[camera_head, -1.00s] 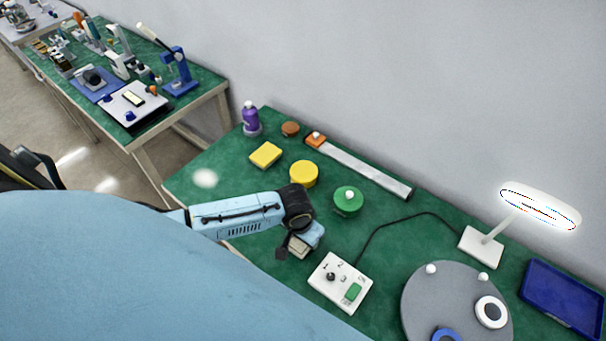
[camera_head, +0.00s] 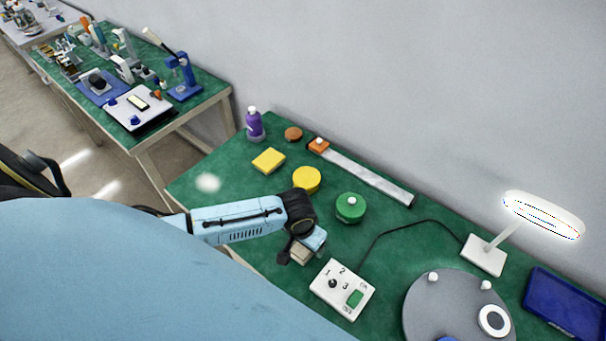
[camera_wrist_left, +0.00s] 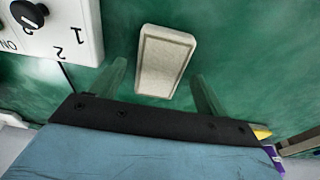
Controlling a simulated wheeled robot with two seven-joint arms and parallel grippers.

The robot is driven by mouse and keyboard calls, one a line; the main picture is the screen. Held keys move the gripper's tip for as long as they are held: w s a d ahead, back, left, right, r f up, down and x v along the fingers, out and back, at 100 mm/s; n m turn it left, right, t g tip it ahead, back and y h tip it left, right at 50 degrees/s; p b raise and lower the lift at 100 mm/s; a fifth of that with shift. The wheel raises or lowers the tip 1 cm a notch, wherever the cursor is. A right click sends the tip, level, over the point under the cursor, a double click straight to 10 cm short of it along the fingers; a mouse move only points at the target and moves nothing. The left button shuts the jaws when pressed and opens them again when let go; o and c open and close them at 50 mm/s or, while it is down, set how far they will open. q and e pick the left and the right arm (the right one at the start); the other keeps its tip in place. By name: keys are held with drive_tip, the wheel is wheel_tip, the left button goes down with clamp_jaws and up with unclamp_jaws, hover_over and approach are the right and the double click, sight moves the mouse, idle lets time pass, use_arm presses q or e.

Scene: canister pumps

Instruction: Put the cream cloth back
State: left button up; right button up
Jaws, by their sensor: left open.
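The cream cloth (camera_wrist_left: 165,62) is a small, thick, folded rectangle with a paler rim, lying on the green table top in the left wrist view. My left gripper (camera_wrist_left: 159,72) is open above it, with one finger on each side of the cloth and a visible gap to each. I cannot tell how far the fingertips are above the table. In the head view my left gripper (camera_head: 303,246) is over the table, left of the numbered control box, and a beige patch of the cloth (camera_head: 300,254) shows under it, partly hidden. My right gripper is not in view.
The white control box (camera_head: 342,289) is close beside the gripper. A green round container (camera_head: 350,208), yellow round container (camera_head: 307,180), yellow block (camera_head: 268,160) and purple bottle (camera_head: 254,126) stand behind. A grey turntable (camera_head: 425,305), lamp (camera_head: 484,256) and blue tray (camera_head: 566,300) are right.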

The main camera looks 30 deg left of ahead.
sight(301, 250)
use_arm(q)
wheel_tip(301, 250, up, 11)
drive_tip(key=s+p, duration=0.1)
drive_tip(key=shift+s+p, duration=0.3)
drive_tip(key=shift+s, duration=0.1)
